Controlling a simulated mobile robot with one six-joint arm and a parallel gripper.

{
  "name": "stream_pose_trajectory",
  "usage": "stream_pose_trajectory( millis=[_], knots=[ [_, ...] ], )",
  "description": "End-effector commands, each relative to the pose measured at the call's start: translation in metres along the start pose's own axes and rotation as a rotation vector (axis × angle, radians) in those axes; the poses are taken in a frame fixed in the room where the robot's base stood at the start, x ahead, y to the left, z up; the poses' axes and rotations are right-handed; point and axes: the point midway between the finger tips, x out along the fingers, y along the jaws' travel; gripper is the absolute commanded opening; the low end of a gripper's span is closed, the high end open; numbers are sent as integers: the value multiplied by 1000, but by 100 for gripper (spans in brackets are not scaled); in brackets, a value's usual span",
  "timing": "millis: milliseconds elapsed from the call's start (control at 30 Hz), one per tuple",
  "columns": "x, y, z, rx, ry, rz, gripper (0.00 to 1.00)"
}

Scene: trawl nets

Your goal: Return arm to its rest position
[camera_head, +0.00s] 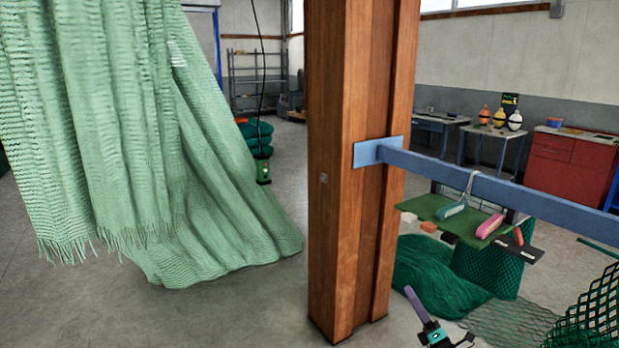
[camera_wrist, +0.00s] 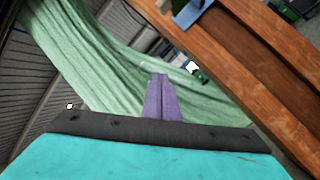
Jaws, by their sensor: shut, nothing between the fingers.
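My gripper (camera_head: 410,293) shows at the bottom edge of the head view, right of the wooden post. Its purple fingers point up and to the left, and only the end of my arm is in the picture. In the wrist view the two purple fingers (camera_wrist: 160,80) lie together, shut and empty. Behind them hang the pale green net (camera_wrist: 90,50) and the wooden post (camera_wrist: 240,70). The fingers appear apart from both. Most of my arm is hidden below the frame.
The wooden post (camera_head: 345,200) bears a blue beam (camera_head: 450,172) reaching right. A green hanging shelf (camera_head: 435,207) holds tools. Dark green netting (camera_head: 430,275) lies beneath. The big pale green net (camera_head: 110,130) hangs at left. Bare floor (camera_head: 250,315) shows left of the post.

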Motion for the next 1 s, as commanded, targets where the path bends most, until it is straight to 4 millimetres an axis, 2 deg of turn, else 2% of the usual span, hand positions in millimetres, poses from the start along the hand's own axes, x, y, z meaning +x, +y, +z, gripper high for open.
stream_pose_trajectory(
  millis=[33, 267, 467, 767, 1000],
  knots=[
    [1, -9, -20, 53, -7, -45, 0],
    [-10, -62, -90, 279, -65, -280, 0],
    [-38, -103, -146, 460, -125, -497, 0],
    [-107, -150, -223, 701, -244, -835, 0],
    [-180, -172, -276, 860, -374, -1114, 0]
  ],
)
